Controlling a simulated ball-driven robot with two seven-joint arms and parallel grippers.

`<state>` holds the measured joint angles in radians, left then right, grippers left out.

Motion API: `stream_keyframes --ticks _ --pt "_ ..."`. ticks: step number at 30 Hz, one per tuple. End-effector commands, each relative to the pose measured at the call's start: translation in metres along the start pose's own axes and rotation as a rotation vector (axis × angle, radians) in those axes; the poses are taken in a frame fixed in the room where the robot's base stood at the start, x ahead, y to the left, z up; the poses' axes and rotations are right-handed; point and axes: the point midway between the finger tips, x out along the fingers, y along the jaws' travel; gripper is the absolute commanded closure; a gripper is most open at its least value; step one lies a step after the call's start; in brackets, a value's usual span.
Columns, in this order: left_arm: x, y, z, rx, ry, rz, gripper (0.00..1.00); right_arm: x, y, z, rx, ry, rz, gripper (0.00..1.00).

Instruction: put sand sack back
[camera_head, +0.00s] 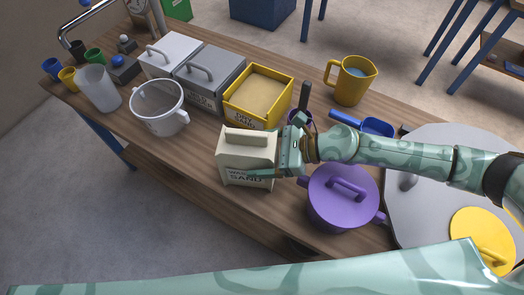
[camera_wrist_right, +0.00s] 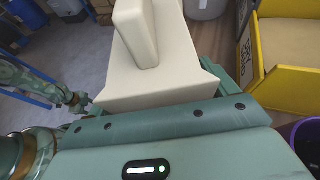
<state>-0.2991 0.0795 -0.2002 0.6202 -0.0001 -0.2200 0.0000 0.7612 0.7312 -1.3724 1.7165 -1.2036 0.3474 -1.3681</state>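The sand sack (camera_head: 235,158) is a cream block with a handle on top and "SAND" lettering on its front. It is upright, near the table's front edge, left of the purple pot. I cannot tell whether its base touches the table. My right gripper (camera_head: 262,172) reaches it from the right, with one finger across its front; the far finger is mostly hidden. In the wrist view the sack (camera_wrist_right: 155,75) fills the space between the fingers. Part of my left arm (camera_wrist_right: 30,78) shows at the left of the wrist view; its fingers are not clear.
A yellow sand box (camera_head: 258,97), a grey lidded box (camera_head: 210,80) and a white lidded box (camera_head: 168,55) stand behind. A white pot (camera_head: 158,108) is to the left. The purple pot (camera_head: 342,200), yellow jug (camera_head: 352,82) and blue scoop (camera_head: 365,124) are to the right.

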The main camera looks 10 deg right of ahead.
Motion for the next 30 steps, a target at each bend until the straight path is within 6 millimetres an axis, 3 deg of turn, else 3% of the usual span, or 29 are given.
stream_keyframes --ticks 11,24,30 --pt "-0.002 0.0 0.0 0.0 -0.001 0.0 0.5 -0.007 -0.001 0.002 0.001 0.001 -0.001 0.0" --pt "0.006 0.001 0.003 0.0 -0.006 0.002 0.5 -0.1 0.0 0.0 0.002 0.003 -0.001 0.0" --pt "0.008 0.001 0.004 0.0 -0.007 0.002 0.5 -0.119 0.0 0.002 0.001 0.0 0.0 0.0"
